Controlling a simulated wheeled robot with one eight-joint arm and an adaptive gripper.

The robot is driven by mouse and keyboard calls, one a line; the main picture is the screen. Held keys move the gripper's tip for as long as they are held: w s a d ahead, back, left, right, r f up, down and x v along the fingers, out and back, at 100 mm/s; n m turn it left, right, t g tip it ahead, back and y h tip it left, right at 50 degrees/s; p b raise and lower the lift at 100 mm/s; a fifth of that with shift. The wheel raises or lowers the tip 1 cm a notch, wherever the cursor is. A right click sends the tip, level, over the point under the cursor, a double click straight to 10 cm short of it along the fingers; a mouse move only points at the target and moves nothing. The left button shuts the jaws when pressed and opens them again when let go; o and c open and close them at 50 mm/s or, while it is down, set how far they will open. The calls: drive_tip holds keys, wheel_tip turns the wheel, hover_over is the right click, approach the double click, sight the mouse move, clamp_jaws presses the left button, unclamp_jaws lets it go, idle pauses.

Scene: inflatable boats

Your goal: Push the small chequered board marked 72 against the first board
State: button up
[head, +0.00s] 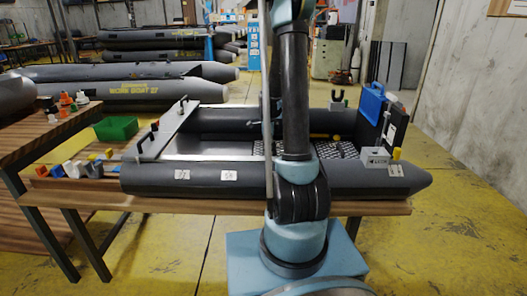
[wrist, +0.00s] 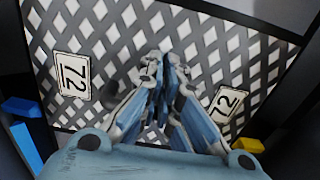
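Black-and-white chequered boarding fills most of the wrist view (wrist: 210,40). It carries two white labels reading 72: one at the left (wrist: 73,76), and a tilted one at the right (wrist: 224,104). I cannot make out where one board ends and the other begins. In the head view, chequered boarding (head: 348,150) lies on the floor of the grey boat (head: 215,179), partly hidden by my arm. My gripper (wrist: 165,65) has its fingertips together over the boarding between the two labels, with nothing seen between them. Whether it touches is unclear. It is hidden in the head view.
The boat's dark side tubes border the boarding. A blue case (head: 372,104) and a grey labelled block (head: 376,157) are at its right end. A green bin (head: 116,128) stands at left. A blue piece (wrist: 22,107) and a yellow piece (wrist: 250,145) flank the wrist view.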

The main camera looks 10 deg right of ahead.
drive_tip(key=shift+s+d, duration=0.3)
drive_tip(key=shift+d, duration=1.2)
drive_tip(key=shift+s+d, duration=0.3)
drive_tip(key=shift+d, duration=1.25)
drive_tip(key=shift+s+d, duration=0.3)
drive_tip(key=shift+d, duration=1.2)
drive_tip(key=shift+w+a, duration=0.2)
drive_tip(key=shift+a, duration=0.85)
wheel_tip(320, 180, up, 9)
drive_tip(key=shift+s, duration=0.1)
